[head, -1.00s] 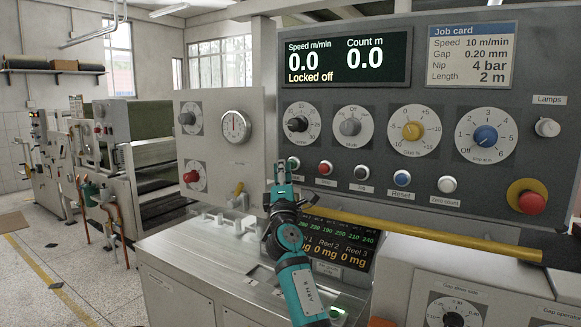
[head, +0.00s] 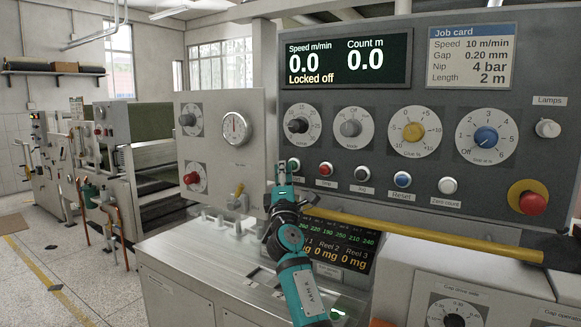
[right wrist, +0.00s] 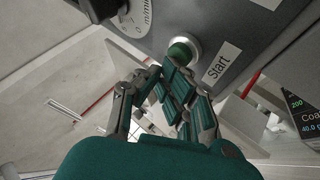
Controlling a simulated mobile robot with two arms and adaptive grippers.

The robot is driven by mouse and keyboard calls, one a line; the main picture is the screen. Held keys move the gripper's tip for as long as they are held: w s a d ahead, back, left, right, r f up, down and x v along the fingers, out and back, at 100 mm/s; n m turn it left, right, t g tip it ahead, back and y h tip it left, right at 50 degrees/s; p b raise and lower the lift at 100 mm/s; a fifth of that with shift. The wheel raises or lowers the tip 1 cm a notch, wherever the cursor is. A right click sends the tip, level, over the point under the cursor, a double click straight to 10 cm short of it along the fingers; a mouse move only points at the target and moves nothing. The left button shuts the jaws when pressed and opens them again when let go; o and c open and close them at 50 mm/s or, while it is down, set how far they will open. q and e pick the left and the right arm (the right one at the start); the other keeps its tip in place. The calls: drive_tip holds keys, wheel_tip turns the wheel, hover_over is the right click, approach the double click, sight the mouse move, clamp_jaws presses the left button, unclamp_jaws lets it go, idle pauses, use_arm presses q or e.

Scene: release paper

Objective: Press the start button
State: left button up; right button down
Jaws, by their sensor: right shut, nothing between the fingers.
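The start button (right wrist: 181,52) is a round green button in a pale ring, with the label "Start" (right wrist: 222,63) beside it in the right wrist view. In the head view the same green button (head: 294,164) is the leftmost of the row on the grey panel, right beside my fingertips. My right gripper (head: 283,172) is shut and empty, its fingers pointing up at the panel. In the right wrist view its fingertips (right wrist: 163,72) are just below the button; I cannot tell whether they touch it. My left gripper is not in view.
A red button (head: 326,169) and several others continue the row rightward. A red mushroom button (head: 532,203) sits at the far right. A yellow bar (head: 430,235) crosses below the row, right of my gripper. The display (head: 345,58) reads 0.0 and "Locked off".

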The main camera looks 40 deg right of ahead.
drive_tip(key=shift+s+a, duration=0.35)
drive_tip(key=shift+a, duration=0.25)
drive_tip(key=shift+s+a+p, duration=0.3)
drive_tip(key=shift+a, duration=0.45)
drive_tip(key=shift+s+a+p, duration=0.3)
drive_tip(key=shift+s+a, duration=0.05)
drive_tip(key=shift+a, duration=0.45)
drive_tip(key=shift+s+a+p, duration=0.3)
drive_tip(key=shift+a, duration=0.45)
